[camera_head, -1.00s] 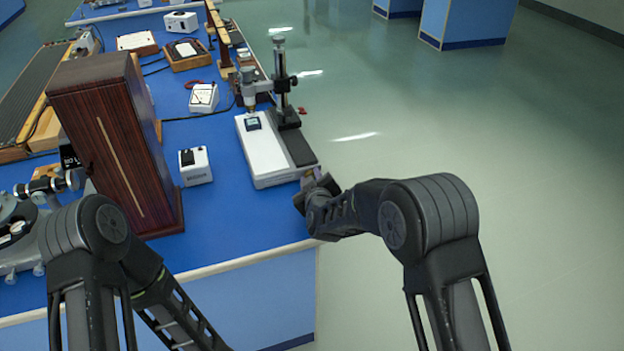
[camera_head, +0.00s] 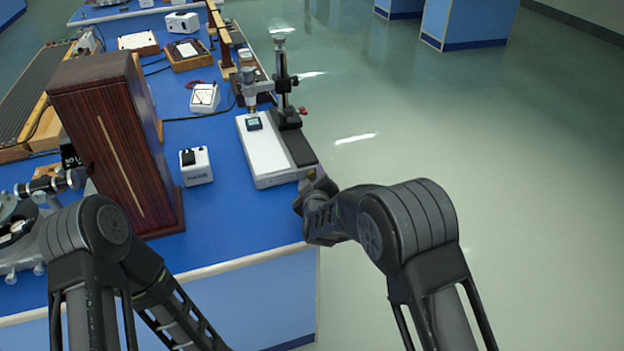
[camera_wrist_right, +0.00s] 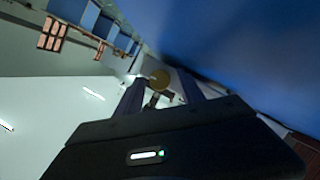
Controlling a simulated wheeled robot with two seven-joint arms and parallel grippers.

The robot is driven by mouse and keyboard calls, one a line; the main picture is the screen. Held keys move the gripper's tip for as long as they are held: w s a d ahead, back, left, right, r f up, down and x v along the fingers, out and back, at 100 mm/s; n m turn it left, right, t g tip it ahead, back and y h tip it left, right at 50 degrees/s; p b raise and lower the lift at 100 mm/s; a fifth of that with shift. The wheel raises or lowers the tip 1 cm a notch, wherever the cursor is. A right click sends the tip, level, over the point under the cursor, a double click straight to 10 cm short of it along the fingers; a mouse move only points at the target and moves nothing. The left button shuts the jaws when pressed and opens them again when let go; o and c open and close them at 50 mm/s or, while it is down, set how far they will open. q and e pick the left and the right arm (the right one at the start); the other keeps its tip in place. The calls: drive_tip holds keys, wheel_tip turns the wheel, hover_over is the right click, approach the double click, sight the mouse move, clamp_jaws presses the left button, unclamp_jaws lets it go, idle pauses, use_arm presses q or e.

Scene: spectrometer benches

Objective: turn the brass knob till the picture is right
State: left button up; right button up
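The brass knob (camera_wrist_right: 160,79) shows in the right wrist view as a round disc between the ends of my two fingers. In the head view a small brass spot (camera_head: 312,174) shows at the near end of the white instrument base (camera_head: 268,155), just beyond my right gripper (camera_head: 314,184). In the wrist view the right gripper (camera_wrist_right: 160,88) has its fingers apart, with gaps seeming to remain beside the knob; contact is not clear. A small dark display (camera_head: 254,123) sits on the base, its picture too small to read.
A tall dark wooden box (camera_head: 112,150) stands left of a small white device (camera_head: 196,166) on the blue bench (camera_head: 225,215). A black post (camera_head: 283,90) with a metal head rises from the instrument. Open floor lies to the right.

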drive_tip(key=shift+o, duration=0.2)
drive_tip(key=v, duration=0.8)
drive_tip(key=shift+b, duration=0.4)
drive_tip(key=shift+w, duration=0.1)
drive_tip(key=shift+c, duration=0.2)
